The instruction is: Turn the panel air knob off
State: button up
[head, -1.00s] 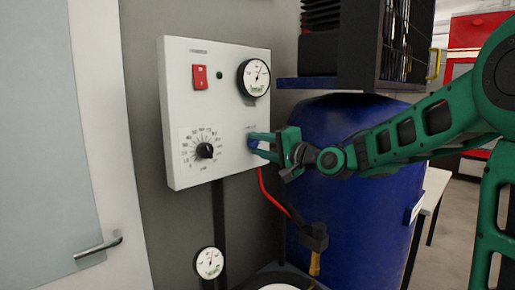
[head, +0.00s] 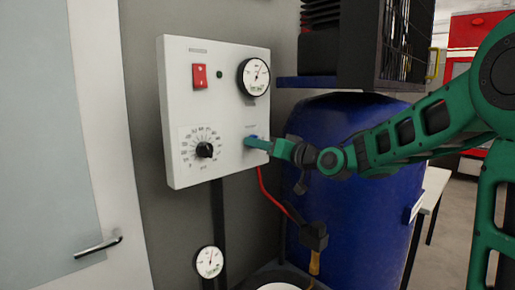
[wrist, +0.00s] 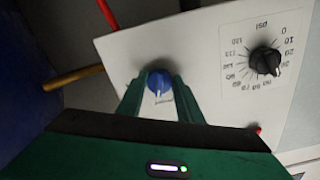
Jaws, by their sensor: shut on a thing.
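The panel air knob is a small blue knob (wrist: 159,84) with a white pointer mark, low on the right side of the white control panel (head: 222,110). My green gripper (head: 256,142) reaches it from the right in the head view and mostly hides it there. In the wrist view my gripper (wrist: 160,90) has one finger on each side of the knob and is shut on it. The pointer mark runs toward the bottom of the wrist picture. The label beside the knob is partly hidden and too small to read.
A black dial knob (head: 204,150) with a printed scale sits left on the panel, below a red switch (head: 199,76) and a gauge (head: 254,77). A blue barrel (head: 350,215) stands under my arm. A red hose (head: 270,196) hangs below the panel.

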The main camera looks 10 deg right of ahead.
jog(key=shift+d+f+n, duration=0.1)
jog(key=shift+f+n, duration=0.05)
jog(key=shift+n, duration=0.95)
jog(key=shift+f+n, duration=0.15)
jog(key=shift+n, duration=0.95)
jog(key=shift+w, duration=0.1)
jog(key=o, duration=1)
jog(key=shift+r, duration=0.15)
jog(key=v, duration=1)
jog(key=shift+s+d, duration=0.15)
jog(key=shift+s, duration=0.15)
